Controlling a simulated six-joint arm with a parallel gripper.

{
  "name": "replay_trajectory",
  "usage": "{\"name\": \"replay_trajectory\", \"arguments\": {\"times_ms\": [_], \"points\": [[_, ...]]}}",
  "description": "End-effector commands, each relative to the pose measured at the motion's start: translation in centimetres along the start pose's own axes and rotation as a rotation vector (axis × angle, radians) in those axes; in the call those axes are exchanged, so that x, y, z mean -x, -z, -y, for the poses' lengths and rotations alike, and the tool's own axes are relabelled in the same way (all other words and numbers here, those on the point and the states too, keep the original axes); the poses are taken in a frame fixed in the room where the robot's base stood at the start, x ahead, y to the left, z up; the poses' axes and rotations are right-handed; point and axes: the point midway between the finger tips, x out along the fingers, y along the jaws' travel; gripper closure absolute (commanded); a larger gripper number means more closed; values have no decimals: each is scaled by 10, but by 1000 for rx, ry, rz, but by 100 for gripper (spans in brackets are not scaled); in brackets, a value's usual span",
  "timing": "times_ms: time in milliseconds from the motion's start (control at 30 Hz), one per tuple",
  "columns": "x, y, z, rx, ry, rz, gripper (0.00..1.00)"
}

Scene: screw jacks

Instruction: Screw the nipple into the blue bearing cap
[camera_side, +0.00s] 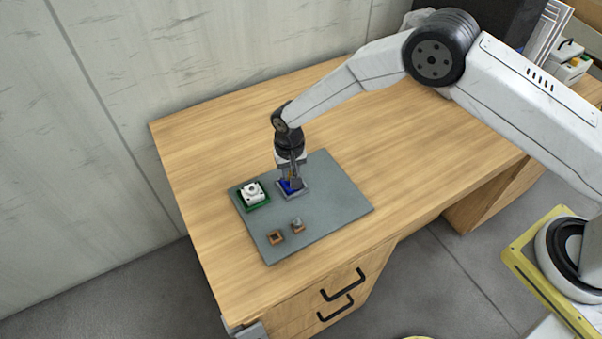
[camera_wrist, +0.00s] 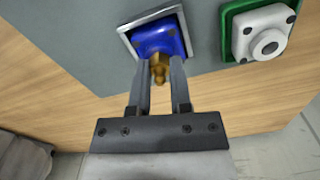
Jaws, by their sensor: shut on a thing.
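The blue bearing cap (camera_wrist: 158,37) sits in a grey square frame on the mat; in the side view the cap (camera_side: 289,187) is partly hidden by my gripper (camera_side: 291,181). In the wrist view my gripper (camera_wrist: 161,76) is shut on the brass-coloured nipple (camera_wrist: 158,68), at the cap's edge nearest the fingers in the picture.
A white bearing part in a green frame (camera_side: 255,195) stands left of the cap. Two small brown holders, one empty (camera_side: 276,237) and one with a grey piece (camera_side: 298,225), stand at the front of the grey mat (camera_side: 335,205). The wooden table around is clear.

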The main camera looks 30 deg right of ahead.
Motion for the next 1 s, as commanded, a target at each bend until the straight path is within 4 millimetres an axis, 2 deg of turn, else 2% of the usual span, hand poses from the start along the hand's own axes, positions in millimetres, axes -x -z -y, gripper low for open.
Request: {"name": "replay_trajectory", "arguments": {"times_ms": [400,700,733,800,1000], "points": [[0,1,0,-283,2,-2,100],[0,1,0,-300,2,-2,100],[0,1,0,-299,2,-2,66],[0,1,0,-299,2,-2,49],[0,0,0,-298,1,-1,49]]}}
